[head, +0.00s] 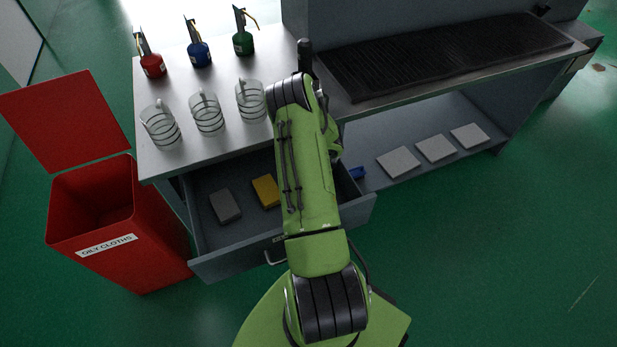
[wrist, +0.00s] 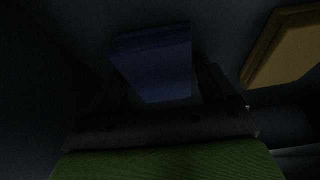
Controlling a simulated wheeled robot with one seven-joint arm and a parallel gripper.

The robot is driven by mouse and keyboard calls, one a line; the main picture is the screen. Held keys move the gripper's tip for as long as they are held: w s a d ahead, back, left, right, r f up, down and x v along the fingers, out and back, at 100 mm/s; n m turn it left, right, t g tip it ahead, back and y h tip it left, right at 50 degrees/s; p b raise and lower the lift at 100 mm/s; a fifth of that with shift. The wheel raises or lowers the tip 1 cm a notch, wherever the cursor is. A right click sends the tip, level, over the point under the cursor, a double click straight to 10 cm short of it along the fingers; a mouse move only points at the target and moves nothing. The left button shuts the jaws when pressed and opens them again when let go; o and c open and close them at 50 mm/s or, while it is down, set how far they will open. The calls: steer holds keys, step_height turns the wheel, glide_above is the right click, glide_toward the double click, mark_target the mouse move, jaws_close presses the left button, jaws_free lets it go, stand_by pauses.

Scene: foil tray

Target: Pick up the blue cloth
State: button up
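The blue cloth (wrist: 155,65) is a folded dark blue block in the wrist view. It lies near the open drawer's right end, and a small blue patch, seemingly the same cloth, shows just right of my arm in the head view (head: 357,173). My gripper (wrist: 163,88) has dark fingers, one on each side of the cloth, and looks open. Dim light hides whether the fingers touch it. In the head view my arm hides the gripper. A yellow cloth (head: 266,191) lies left of my arm in the drawer; it also shows at right in the wrist view (wrist: 285,45).
The open drawer (head: 235,258) also holds a grey cloth (head: 225,206). Glass mugs (head: 207,113) and small cans (head: 199,55) stand on the worktop above. A red bin (head: 120,225) with its lid up stands left. Grey pads (head: 398,162) lie on the lower shelf.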

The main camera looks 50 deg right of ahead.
steer(key=c, duration=0.6)
step_height(320, 180, up, 10)
steer(key=shift+r+p, duration=0.1)
steer(key=shift+p, duration=1.05)
steer(key=shift+c, duration=0.2)
